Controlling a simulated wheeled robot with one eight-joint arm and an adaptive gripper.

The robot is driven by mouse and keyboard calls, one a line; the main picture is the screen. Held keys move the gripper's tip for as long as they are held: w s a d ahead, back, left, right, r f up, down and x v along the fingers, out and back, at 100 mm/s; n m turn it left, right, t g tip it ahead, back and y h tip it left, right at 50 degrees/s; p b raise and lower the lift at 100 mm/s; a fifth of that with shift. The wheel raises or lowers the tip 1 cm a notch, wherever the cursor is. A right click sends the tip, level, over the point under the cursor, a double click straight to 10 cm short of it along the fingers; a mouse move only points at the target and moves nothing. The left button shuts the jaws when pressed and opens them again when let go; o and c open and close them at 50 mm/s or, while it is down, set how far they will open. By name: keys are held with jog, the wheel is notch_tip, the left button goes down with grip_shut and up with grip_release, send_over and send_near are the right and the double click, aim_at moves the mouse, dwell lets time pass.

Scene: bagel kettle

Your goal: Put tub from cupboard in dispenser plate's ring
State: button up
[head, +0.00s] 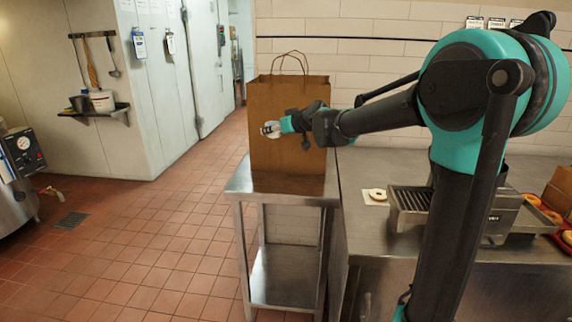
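My gripper (269,129) is at the end of my outstretched arm, pointing left, in front of the brown paper bag (283,94) in the picture. It is small and seen from behind, so I cannot tell whether its fingers are open or shut. A white container (102,101) stands on the wall shelf at the left; I cannot tell whether it is the tub. I make out no cupboard, dispenser plate or ring for certain.
The bag stands on a small steel table (261,188). A gauged steel unit (22,150) stands far left. The tiled floor (150,235) is clear.

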aim_at(275, 184)
notch_tip(275, 184, down, 20)
jog(key=shift+r, duration=0.15)
dwell(0.3)
jog(key=o, duration=0.8)
